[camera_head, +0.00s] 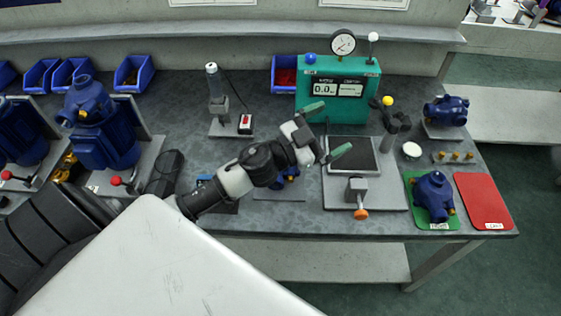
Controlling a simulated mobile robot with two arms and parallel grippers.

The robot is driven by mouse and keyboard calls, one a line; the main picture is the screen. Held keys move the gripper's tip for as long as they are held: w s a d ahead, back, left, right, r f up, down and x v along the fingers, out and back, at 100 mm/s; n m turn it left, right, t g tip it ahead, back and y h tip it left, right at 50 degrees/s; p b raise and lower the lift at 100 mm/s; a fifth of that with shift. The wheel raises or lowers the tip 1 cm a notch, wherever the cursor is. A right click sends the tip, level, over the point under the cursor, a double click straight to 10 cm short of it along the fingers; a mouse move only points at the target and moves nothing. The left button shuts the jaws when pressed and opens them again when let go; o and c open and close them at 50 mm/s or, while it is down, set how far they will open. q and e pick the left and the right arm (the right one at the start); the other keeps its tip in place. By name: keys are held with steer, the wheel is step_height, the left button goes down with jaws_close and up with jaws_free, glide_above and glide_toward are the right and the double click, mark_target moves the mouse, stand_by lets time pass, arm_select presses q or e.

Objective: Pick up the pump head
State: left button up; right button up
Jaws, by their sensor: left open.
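Several blue pump parts are in view, and I cannot tell which one the task means. One blue pump head (434,194) stands on a green mat (411,180) at the right. Another blue pump head (446,109) sits on a grey plate at the back right. A third blue part (289,175) is mostly hidden under my left arm. My left gripper (328,130) has its two green-tipped fingers spread and empty, above the bench at the left edge of the black-topped test fixture (352,153). It is left of both visible pump heads and apart from them. My right gripper is not in view.
A teal gauge box (337,92) stands behind the gripper. A clamp with an orange knob (361,213) is at the fixture's front. A red mat (482,200) lies empty at the right edge. Large blue pumps (104,134) and blue bins (133,72) are at left.

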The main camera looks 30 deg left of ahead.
arm_select(q)
steer(key=a+f+m+g+y, duration=0.2)
steer(key=a+f+g+y, duration=0.1)
steer(key=a+g, duration=0.55)
steer(key=a+f+m+g+y, duration=0.2)
steer(key=a+g+y, duration=0.1)
steer(key=a+g, duration=0.55)
steer(key=shift+t, duration=0.4)
steer(key=x, duration=0.3)
steer(key=a+x, duration=0.1)
steer(key=x, duration=0.1)
steer(key=shift+s+f, duration=0.35)
steer(key=x, duration=0.5)
steer(key=shift+w, duration=0.2)
steer(key=shift+c, duration=0.5)
